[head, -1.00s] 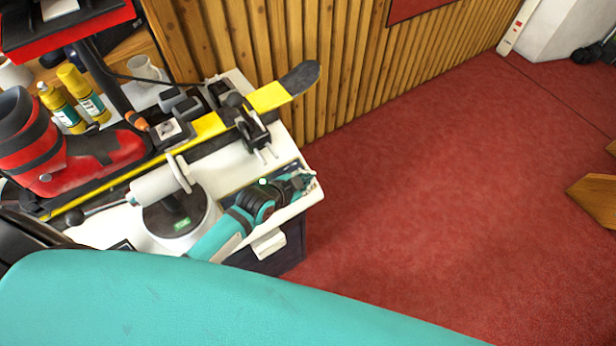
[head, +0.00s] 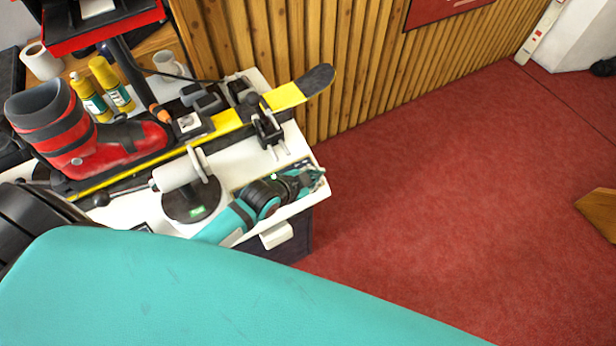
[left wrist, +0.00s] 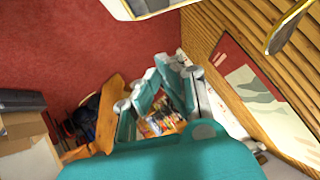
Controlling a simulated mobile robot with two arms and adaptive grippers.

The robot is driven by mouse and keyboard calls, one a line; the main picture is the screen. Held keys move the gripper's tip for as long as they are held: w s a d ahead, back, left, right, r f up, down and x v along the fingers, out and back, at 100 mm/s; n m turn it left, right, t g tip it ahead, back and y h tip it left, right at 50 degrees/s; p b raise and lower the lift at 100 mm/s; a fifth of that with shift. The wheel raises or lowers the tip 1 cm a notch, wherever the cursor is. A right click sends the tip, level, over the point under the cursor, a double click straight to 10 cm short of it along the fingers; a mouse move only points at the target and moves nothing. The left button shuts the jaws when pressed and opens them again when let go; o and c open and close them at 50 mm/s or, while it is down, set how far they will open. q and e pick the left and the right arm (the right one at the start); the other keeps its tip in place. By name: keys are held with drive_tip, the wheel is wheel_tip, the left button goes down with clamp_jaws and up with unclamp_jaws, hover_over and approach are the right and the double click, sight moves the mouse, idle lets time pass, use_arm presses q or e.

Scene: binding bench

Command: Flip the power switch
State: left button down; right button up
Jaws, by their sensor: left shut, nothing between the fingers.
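My left gripper (head: 317,177) shows in the head view over the right end of the white bench (head: 226,166). Its fingers are small there and look shut and empty. In the left wrist view its teal linkage (left wrist: 165,78) shows above the carpet. No power switch can be made out with certainty. A dark block with a pale square part (head: 188,122) sits at the ski in front of the boot, and dark boxes (head: 205,98) stand behind it. My gripper is to the right of both and apart from them. My right gripper is not in view.
A red ski boot (head: 85,140) stands on a yellow ski (head: 285,97) along the bench. A white roll on a round black base (head: 190,202) is close left of my wrist. Yellow bottles (head: 110,85) and a white mug (head: 168,63) stand behind. Red carpet at right is open.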

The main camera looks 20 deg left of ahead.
use_arm(q)
drive_tip(key=r+v, duration=0.1)
drive_tip(key=v, duration=0.5)
drive_tip(key=shift+d+r+b, duration=0.2)
drive_tip(key=shift+r+b, duration=0.1)
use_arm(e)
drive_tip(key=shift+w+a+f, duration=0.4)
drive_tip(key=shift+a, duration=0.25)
use_arm(q)
drive_tip(key=shift+w, duration=0.15)
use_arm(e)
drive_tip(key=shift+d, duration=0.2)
